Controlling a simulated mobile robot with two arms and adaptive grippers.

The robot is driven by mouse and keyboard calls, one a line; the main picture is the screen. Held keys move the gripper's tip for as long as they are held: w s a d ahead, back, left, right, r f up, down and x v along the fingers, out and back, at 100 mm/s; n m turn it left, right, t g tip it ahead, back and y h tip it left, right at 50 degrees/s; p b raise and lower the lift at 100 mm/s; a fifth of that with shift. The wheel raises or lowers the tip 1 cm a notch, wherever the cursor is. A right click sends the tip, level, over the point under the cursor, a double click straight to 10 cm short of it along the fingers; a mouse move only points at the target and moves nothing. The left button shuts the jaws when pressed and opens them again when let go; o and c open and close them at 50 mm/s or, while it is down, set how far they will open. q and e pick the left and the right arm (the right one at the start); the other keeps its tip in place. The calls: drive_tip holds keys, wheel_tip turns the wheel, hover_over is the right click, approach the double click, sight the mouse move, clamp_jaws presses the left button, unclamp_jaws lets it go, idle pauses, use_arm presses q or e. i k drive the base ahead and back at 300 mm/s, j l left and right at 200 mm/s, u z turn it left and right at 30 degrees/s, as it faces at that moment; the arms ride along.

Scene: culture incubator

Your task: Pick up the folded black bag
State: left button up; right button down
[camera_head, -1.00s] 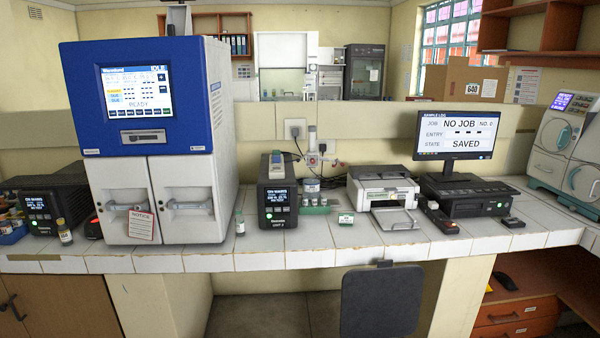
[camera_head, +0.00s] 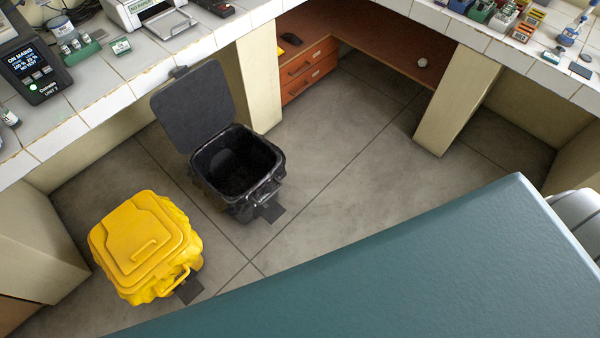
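I cannot make out a folded black bag in the head view. A black pedal bin (camera_head: 235,172) stands on the floor below the tiled bench. Its lid (camera_head: 195,107) is up, and its dark inside looks lined with black material. I cannot tell whether a bag lies in it. Neither of my grippers is in view.
A yellow bin (camera_head: 140,245) with its lid shut stands at the lower left. A large teal surface (camera_head: 430,270) fills the lower right. The tiled bench (camera_head: 100,92) runs along the upper left, and a wooden drawer unit (camera_head: 308,70) stands beyond. Floor (camera_head: 325,165) between is clear.

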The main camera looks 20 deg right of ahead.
sight(289, 36)
drive_tip(key=z, duration=0.3)
drive_tip(key=i+l, duration=0.75)
drive_tip(key=l, duration=0.2)
drive_tip(key=i+l+u, duration=0.1)
drive_tip(key=i+l, duration=0.6)
drive_tip(key=l, duration=0.25)
